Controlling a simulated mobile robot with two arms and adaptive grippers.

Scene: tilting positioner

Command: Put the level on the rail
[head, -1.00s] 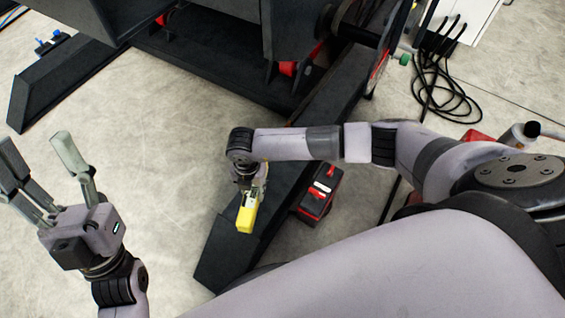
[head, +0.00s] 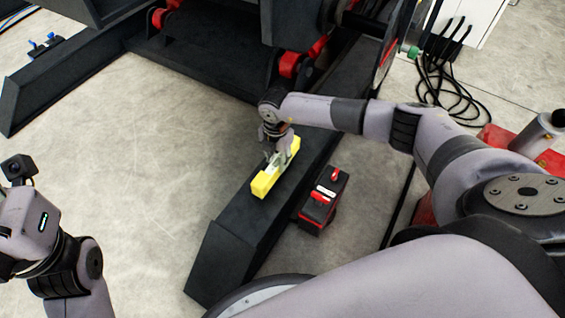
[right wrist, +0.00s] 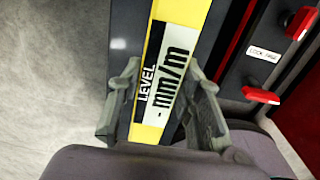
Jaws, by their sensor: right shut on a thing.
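The yellow level (head: 264,184) is in my right gripper (head: 278,153), which is shut on its middle. The level lies lengthwise over the top of the dark rail (head: 232,235), roughly along it. I cannot tell whether it touches the rail's surface. In the right wrist view the level (right wrist: 167,75), with "LEVEL" and "mm/m" on its label, runs between the two fingers (right wrist: 160,105). My left gripper (head: 28,222) is at the left edge, away from the rail, its fingers largely out of the picture.
A black and red box with red latches (head: 322,200) stands just right of the rail; part of it shows in the right wrist view (right wrist: 262,95). The large dark positioner frame (head: 210,75) is behind. Black cables (head: 452,90) lie at the upper right. The floor left of the rail is clear.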

